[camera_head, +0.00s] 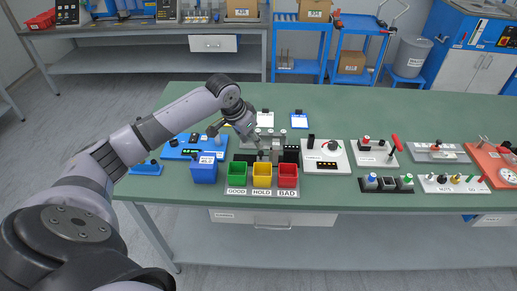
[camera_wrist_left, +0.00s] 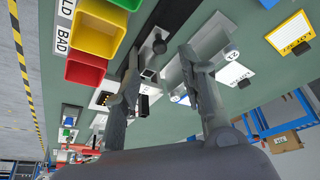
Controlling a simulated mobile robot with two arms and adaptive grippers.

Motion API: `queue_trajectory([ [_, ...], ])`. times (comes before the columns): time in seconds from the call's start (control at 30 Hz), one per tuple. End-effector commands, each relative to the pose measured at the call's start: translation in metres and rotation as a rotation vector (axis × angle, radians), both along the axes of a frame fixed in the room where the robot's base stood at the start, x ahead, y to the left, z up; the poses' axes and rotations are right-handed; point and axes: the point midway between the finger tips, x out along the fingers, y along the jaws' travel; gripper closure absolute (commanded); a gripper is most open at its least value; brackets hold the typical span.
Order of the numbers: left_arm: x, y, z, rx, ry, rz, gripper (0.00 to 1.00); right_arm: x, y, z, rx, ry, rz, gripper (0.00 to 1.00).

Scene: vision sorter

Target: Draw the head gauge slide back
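My left gripper (camera_head: 261,152) reaches down behind the sorting bins at a grey metal fixture (camera_head: 277,152), which looks like the head gauge with its slide. In the left wrist view my gripper (camera_wrist_left: 160,55) has its two fingers apart, with a gap between the tips. A small square metal post or block (camera_wrist_left: 149,74) shows in or just beyond this gap, close to the left finger. I cannot tell whether a finger touches it. Much of the fixture is hidden by the fingers and the wrist. My right gripper is in neither view.
Green GOOD (camera_head: 237,174), yellow HOLD (camera_head: 262,175) and red BAD (camera_head: 288,175) bins stand just in front of the fixture. A blue box (camera_head: 204,171) is at their left. A white panel with a dial (camera_head: 325,156) is at the right.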

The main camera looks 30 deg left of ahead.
Motion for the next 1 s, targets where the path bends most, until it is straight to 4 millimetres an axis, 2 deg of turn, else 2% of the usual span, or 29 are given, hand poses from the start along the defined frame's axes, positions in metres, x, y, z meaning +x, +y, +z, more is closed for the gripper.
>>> queue_trajectory([
  [0.2,0.016,-0.005,-0.041,-0.002,0.001,-0.001,0.62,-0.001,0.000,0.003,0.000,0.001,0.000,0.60],
  [0.4,0.025,-0.007,-0.063,-0.001,0.001,0.000,0.62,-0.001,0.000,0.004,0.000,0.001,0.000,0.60],
  [0.8,0.028,-0.007,-0.069,0.002,0.000,-0.001,0.63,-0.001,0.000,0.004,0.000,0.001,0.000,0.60],
  [1.0,0.028,-0.007,-0.069,0.001,0.000,-0.001,0.76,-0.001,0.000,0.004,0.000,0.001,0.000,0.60],
])
